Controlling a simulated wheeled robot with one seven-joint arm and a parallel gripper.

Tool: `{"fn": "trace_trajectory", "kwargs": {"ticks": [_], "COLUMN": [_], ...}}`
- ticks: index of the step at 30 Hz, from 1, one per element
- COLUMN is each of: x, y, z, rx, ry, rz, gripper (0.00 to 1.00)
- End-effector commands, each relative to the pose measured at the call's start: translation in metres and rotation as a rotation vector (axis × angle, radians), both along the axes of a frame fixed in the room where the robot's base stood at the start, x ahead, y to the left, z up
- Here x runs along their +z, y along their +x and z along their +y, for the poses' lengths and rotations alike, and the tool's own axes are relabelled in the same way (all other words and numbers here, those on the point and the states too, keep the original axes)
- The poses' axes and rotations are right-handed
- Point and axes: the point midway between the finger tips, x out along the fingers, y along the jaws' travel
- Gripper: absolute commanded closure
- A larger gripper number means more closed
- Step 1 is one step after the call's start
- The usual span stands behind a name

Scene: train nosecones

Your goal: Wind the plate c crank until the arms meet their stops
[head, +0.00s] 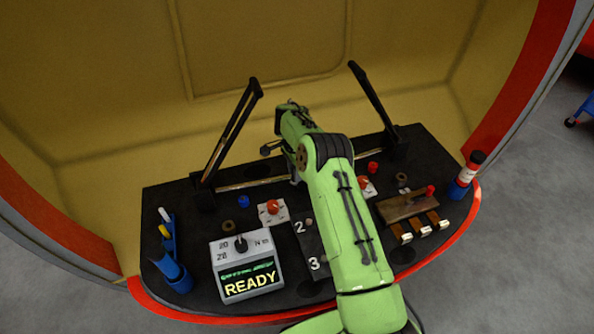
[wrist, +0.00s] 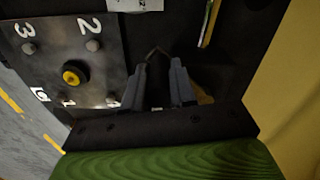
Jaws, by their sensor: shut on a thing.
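Two black arms stand on the console, the left one (head: 233,130) leaning right at its top and the right one (head: 372,98) leaning left. My gripper is hidden behind my own green arm in the head view. In the wrist view my gripper (wrist: 159,62) points at the dark console top, its grey fingers a little apart. A thin bent dark piece, apparently the crank (wrist: 155,51), shows at the fingertips. The grip itself is hard to see. No plate c lettering is readable.
A numbered dial plate (wrist: 72,55) with a yellow-centred knob lies beside my fingers. The console (head: 160,215) also holds a READY display box (head: 247,268), a red knob (head: 272,207), a blue holder (head: 178,280) and a red-and-blue cylinder (head: 467,175). The yellow wall (head: 100,120) is close behind.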

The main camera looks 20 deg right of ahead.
Motion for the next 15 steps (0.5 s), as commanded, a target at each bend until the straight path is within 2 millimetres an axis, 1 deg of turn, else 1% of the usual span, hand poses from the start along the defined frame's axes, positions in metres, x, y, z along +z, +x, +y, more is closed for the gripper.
{"fn": "trace_trajectory", "kwargs": {"ticks": [1, 5, 6, 15], "x": [0.0082, 0.0074, 0.0069, 0.0044], "y": [0.0093, 0.0086, 0.0083, 0.0061], "z": [0.0103, 0.0104, 0.0104, 0.0092], "rx": [0.024, 0.025, 0.025, 0.023], "ry": [0.011, 0.011, 0.012, 0.011], "rz": [-0.035, -0.032, -0.030, -0.021], "gripper": [0.71, 0.51, 0.49, 0.49]}}
